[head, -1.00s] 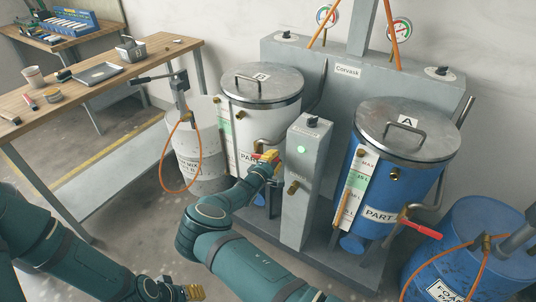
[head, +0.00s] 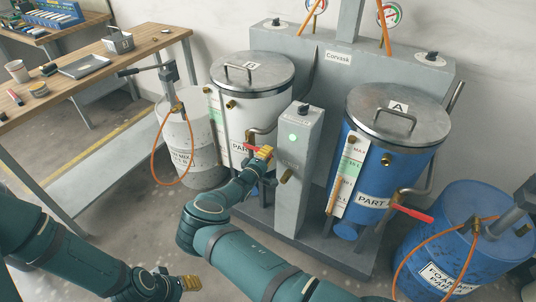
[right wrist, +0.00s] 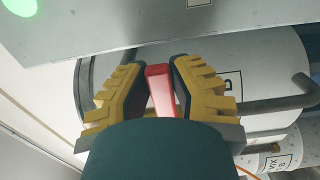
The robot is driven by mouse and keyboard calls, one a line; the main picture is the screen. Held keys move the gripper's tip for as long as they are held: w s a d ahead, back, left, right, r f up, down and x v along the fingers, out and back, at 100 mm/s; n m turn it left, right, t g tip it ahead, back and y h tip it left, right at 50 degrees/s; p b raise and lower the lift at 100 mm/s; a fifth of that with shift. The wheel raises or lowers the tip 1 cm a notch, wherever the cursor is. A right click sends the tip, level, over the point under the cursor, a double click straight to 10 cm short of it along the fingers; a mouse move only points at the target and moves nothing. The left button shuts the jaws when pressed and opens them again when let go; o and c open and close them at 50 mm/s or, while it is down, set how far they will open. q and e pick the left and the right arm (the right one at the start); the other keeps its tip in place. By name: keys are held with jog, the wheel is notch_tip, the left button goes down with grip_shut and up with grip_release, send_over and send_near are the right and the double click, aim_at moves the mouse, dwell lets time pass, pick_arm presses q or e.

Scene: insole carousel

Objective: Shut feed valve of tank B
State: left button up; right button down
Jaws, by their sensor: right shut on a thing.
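Tank B (head: 230,112) is the white drum with a steel lid marked B, in the middle of the head view. Its feed valve's red lever (head: 248,148) shows in part at the tank's lower front. My right gripper (head: 264,153) is at this lever. In the right wrist view the red lever (right wrist: 160,90) stands between the yellow-padded fingers of the right gripper (right wrist: 155,85), which is shut on it. The valve body is mostly hidden by the gripper. My left gripper (head: 190,283) is low in the head view, away from the tanks; its finger opening is unclear.
A grey control post (head: 298,170) with a green light stands close right of my right gripper. Blue tank A (head: 376,172) has its own red lever (head: 412,213) sticking out. A grey-white drum (head: 190,140) and a workbench (head: 80,70) stand left.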

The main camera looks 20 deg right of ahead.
jog(key=c, duration=0.8)
grip_release()
jog(key=shift+f, duration=0.1)
jog(key=v, duration=1.2)
jog(key=shift+d, duration=0.1)
